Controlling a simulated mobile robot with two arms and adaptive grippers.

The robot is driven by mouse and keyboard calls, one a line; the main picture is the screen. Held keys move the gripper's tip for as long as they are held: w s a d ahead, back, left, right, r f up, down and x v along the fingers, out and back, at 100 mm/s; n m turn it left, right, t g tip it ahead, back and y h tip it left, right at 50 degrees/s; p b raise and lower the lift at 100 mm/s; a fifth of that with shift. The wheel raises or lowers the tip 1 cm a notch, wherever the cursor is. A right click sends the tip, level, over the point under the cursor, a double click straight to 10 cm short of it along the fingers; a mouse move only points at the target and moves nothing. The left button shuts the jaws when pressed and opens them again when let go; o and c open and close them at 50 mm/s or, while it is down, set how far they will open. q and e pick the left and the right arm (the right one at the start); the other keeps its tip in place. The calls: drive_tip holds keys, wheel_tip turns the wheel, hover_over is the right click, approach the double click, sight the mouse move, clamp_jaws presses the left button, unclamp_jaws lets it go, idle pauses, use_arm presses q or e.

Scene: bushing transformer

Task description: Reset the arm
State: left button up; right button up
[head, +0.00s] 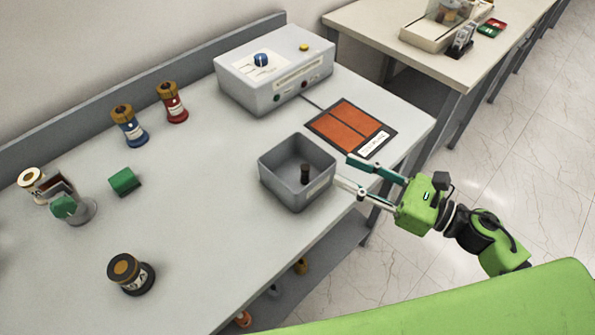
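My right gripper (350,172) comes in from the right over the table's front edge. Its two fingers are spread wide apart with nothing between them. One finger lies close to the grey open bin (284,187), by its right corner; I cannot tell whether they touch. The other finger is near the front corner of the orange mat. A small dark brown cylinder (305,173) stands inside the bin. My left gripper is not in view.
The grey table (215,210) carries a grey control box (270,85), an orange mat (350,125), blue (133,132) and red (174,107) bushings, a green block (124,181) and a dark round part (130,275). Another table (400,50) stands behind. The table's middle is clear.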

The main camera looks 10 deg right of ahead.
drive_tip(key=shift+s+d, duration=0.4)
drive_tip(key=shift+d, duration=0.05)
